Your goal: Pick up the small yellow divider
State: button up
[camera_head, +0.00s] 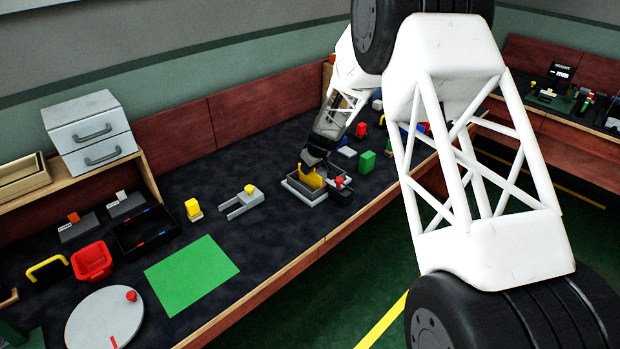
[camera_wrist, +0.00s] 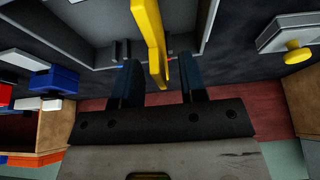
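The small yellow divider (camera_head: 313,183) is in the grey tray (camera_head: 292,186) on the dark worktop in the head view. In the wrist view the yellow divider (camera_wrist: 150,38) reaches down into the space between my fingers. My gripper (camera_wrist: 160,75) is open, with a gap on each side of the divider. In the head view my gripper (camera_head: 311,170) is at the tray, close to the divider, and its fingertips are hard to make out. The grey tray (camera_wrist: 85,55) also shows in the wrist view, around the divider.
A dark block with a red knob (camera_head: 339,182) stands right of the tray. A green block (camera_head: 367,162) is farther right. A grey forked piece with a yellow knob (camera_head: 243,201) lies to the left. A flat green mat (camera_head: 192,274) lies nearer the front left.

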jog(key=shift+x, duration=1.15)
grip_shut()
